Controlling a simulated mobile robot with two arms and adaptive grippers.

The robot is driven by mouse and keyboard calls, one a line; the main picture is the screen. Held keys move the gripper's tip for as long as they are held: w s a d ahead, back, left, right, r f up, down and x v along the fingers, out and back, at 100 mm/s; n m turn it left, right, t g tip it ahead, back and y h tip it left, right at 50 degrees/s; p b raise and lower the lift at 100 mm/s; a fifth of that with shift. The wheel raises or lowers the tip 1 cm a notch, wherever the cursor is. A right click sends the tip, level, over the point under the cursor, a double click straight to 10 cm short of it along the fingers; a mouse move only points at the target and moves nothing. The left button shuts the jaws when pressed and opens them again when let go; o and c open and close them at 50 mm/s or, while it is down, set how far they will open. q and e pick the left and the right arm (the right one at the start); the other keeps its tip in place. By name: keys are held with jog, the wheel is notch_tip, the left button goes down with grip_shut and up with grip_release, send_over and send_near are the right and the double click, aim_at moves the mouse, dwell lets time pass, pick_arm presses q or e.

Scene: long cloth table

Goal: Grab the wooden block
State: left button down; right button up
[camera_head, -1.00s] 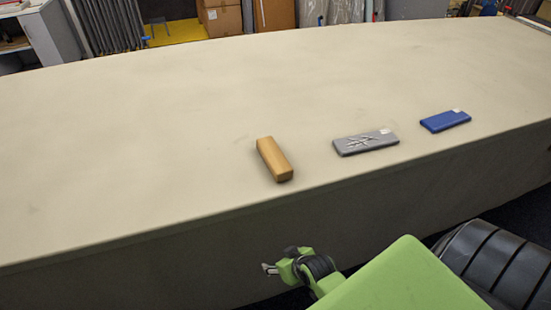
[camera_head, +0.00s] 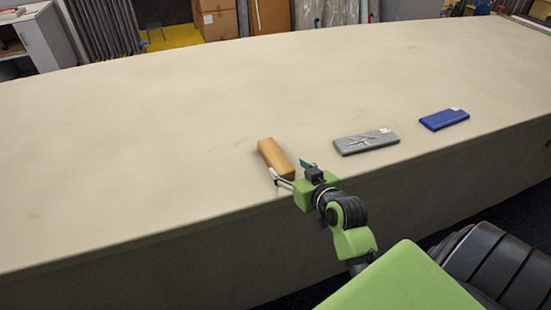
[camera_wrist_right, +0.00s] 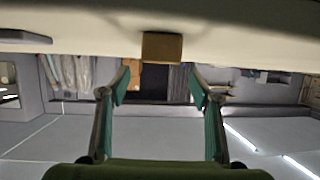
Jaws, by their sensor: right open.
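The wooden block (camera_head: 274,156), tan and oblong, lies on the cloth table near its front edge in the head view. My right gripper (camera_head: 291,172) is open at the near end of the block, its fingers pointing toward it. In the right wrist view the block's end face (camera_wrist_right: 162,46) is centred ahead of the two spread fingertips of my right gripper (camera_wrist_right: 158,84), with nothing between them. I cannot tell from these views whether a finger touches the block. My left gripper is not in view.
A grey patterned flat case (camera_head: 366,142) lies to the right of the block, and a blue flat case (camera_head: 444,119) lies farther right. The cloth table (camera_head: 130,150) is bare to the left and behind. Its front edge runs just below my right gripper.

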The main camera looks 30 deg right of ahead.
aim_at(280, 161)
jog(key=x, duration=0.5)
jog(key=shift+w+f, duration=0.2)
jog(key=shift+w, duration=0.15)
jog(key=shift+w+d+f+p, duration=0.1)
jog(key=shift+w+p, duration=0.35)
jog(key=shift+w, duration=0.05)
jog(key=x, duration=0.4)
jog(key=shift+f+p, duration=0.2)
jog(key=shift+p, duration=0.1)
jog(key=shift+r, duration=0.1)
jog(key=c, duration=1.4)
